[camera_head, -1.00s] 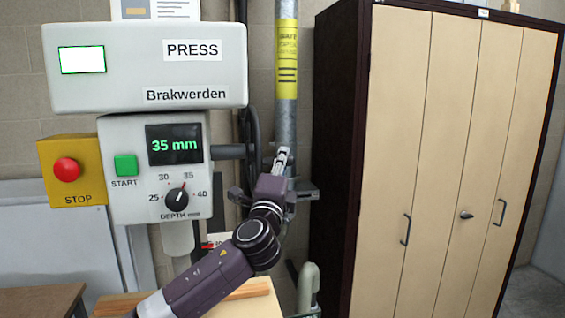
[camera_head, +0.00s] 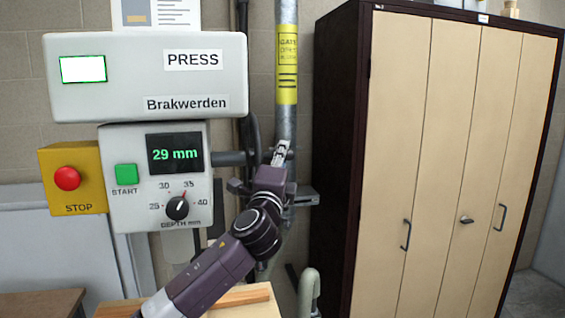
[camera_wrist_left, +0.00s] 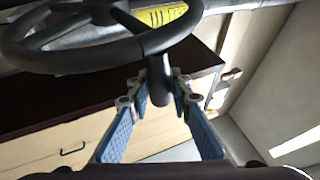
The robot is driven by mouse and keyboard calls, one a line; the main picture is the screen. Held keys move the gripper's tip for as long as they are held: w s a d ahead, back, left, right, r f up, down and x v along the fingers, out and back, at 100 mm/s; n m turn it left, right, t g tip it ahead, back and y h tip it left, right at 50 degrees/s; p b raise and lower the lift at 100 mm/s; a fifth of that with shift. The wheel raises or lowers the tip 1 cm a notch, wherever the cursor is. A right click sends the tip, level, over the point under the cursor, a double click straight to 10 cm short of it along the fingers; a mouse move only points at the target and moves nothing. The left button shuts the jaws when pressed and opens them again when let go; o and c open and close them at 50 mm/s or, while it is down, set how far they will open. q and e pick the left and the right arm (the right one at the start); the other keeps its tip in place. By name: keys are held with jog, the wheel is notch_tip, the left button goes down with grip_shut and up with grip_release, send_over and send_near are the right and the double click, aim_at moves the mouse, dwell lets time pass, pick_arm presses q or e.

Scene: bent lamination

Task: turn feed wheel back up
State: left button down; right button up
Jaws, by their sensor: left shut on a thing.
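The feed wheel is a black spoked handwheel. In the head view it (camera_head: 255,130) shows nearly edge-on at the right side of the press, partly hidden by my left arm. In the left wrist view the wheel (camera_wrist_left: 95,57) fills the upper left, with its handle (camera_wrist_left: 160,84) hanging from the rim. My left gripper (camera_wrist_left: 162,92) has its blue-padded fingers on either side of this handle and is shut on it. The gripper (camera_head: 279,153) also shows in the head view. The press display (camera_head: 175,153) reads 29 mm. My right gripper is not in view.
A depth knob (camera_head: 177,208), a green start button (camera_head: 126,174) and a red stop button (camera_head: 67,178) sit left of the wheel. A grey pipe (camera_head: 286,120) stands close behind my gripper. A tall cabinet (camera_head: 395,150) stands on the right.

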pick_arm(q)
jog(key=shift+w+a+r+p, duration=0.1)
jog(key=shift+w+r+p, duration=0.15)
jog(key=shift+r, duration=0.45)
jog(key=shift+w+a+r+p, duration=0.1)
jog(key=shift+w+r, duration=0.15)
jog(key=shift+r, duration=0.4)
jog(key=shift+w+r+p, duration=0.2)
jog(key=shift+w+r, duration=0.05)
jog(key=shift+r, duration=0.45)
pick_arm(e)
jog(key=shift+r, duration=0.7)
